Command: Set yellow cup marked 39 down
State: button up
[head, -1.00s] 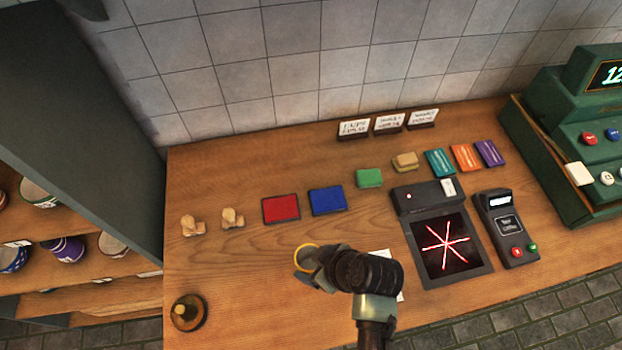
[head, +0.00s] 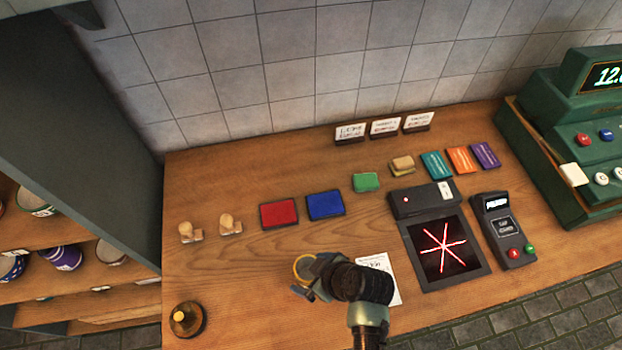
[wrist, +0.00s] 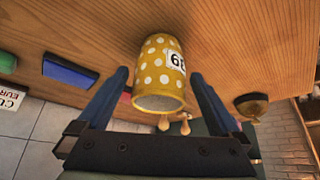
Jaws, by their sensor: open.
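The yellow cup with white dots (wrist: 158,72) and a white number label, seen upside down, is between my gripper's fingers in the wrist view. Its base appears to be on the wooden counter, and its open mouth faces away from the wood. My gripper (wrist: 160,80) is open, with one dark blue finger on each side of the cup and a visible gap at the right finger. In the head view only the cup's yellow rim (head: 303,268) shows; my gripper (head: 312,288) and wrist hide the rest.
The wooden counter (head: 235,275) is clear left of the cup, up to a brass bell (head: 187,319). Behind are two wooden stamps (head: 230,225), a red pad (head: 279,214) and a blue pad (head: 325,205). A paper slip (head: 385,272) and scanner (head: 443,250) lie to the right.

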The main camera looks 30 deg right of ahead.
jog(key=b+v, duration=0.1)
jog(key=v, duration=1.1)
jog(key=shift+r, duration=0.15)
dwell(0.3)
